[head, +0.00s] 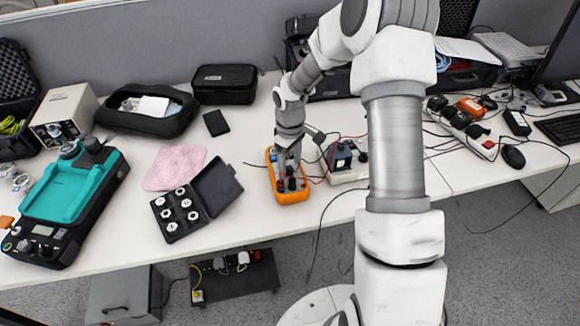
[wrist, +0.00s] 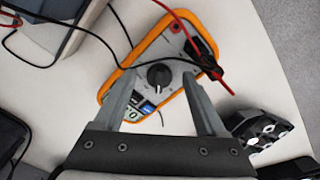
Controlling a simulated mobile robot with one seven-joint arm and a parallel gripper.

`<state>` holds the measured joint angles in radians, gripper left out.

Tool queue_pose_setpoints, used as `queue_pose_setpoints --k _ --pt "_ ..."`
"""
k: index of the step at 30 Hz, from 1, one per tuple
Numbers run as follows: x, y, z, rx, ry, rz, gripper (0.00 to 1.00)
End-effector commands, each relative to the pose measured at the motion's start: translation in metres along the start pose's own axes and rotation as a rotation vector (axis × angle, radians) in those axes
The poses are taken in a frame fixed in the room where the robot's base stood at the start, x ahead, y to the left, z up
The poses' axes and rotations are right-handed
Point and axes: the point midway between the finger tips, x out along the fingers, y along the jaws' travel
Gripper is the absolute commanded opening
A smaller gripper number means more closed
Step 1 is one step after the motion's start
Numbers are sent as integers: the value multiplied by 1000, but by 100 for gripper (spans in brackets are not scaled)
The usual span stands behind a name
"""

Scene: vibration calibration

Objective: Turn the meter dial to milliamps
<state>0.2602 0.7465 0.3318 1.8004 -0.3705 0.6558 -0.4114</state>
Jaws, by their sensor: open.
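The meter (head: 291,195) is an orange-rimmed handheld multimeter lying on the white table near its front edge. It also shows in the wrist view (wrist: 177,40), with red and black leads plugged in at its far end. Its dial (wrist: 159,75) is a round dark knob with a pale pointer line; the setting marks are too small to read. My gripper (wrist: 163,97) is open and above the meter, its two fingers apart on either side of the dial and not visibly touching it. In the head view my gripper (head: 287,158) hides the meter's upper part.
A dark boxed device (head: 343,157) with leads stands just right of the meter. An open black case of weights (head: 178,212) lies to the left, beside a pink cloth (head: 174,168). Loose cables cross the table around the meter.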

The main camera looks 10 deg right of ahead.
Motion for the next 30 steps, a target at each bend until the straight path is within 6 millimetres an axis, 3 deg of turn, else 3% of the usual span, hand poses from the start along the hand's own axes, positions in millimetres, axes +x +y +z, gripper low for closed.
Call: queue_pose_setpoints --k 4,13,25,30 --pt "10 0 0 0 -1 0 73" --pt "11 0 0 0 0 0 72" --pt "11 0 0 0 0 0 0" --pt "11 0 0 2 0 0 0"
